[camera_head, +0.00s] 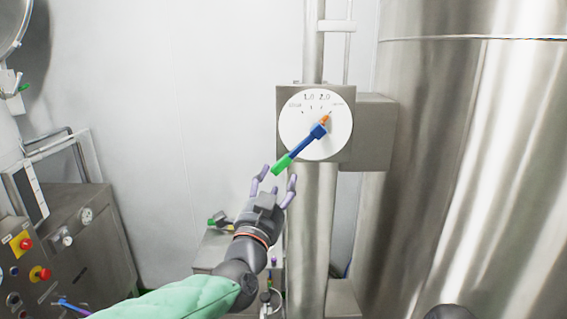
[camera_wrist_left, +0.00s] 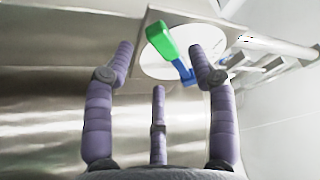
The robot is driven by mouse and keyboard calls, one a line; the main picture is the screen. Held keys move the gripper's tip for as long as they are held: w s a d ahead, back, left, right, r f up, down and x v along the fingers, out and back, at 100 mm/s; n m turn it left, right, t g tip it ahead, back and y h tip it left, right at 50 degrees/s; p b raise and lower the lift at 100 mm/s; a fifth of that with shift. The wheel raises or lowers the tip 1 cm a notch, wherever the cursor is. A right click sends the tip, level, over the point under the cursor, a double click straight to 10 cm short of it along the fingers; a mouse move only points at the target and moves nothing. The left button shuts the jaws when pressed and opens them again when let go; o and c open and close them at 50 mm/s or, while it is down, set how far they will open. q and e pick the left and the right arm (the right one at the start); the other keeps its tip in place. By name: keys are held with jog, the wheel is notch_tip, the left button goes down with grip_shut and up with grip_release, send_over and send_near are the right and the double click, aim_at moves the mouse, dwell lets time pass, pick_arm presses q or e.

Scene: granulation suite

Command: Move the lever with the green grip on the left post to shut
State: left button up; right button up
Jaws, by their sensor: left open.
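The lever (camera_head: 305,146) has a blue arm, a green grip (camera_head: 282,165) at its lower-left end and an orange tip at its upper right. It is mounted on a round white dial (camera_head: 297,122) on a grey box on the post (camera_head: 317,215). The orange tip points to the dial's upper right. My left gripper (camera_head: 276,181) is open just below the green grip, its purple fingers spread to either side of the grip's lower end. In the left wrist view the green grip (camera_wrist_left: 160,40) shows beyond the fingertips, between them. I cannot tell whether any finger touches it.
A large steel vessel (camera_head: 475,170) stands at the right. A control cabinet (camera_head: 85,225) with red buttons and gauges stands at the left. Low equipment with a small green-handled valve (camera_head: 218,219) lies behind my left arm. The wall behind is bare.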

aim_at(282, 170)
pick_arm(q)
jog(key=shift+p+x, duration=0.75)
jog(key=shift+x, duration=2.35)
grip_shut()
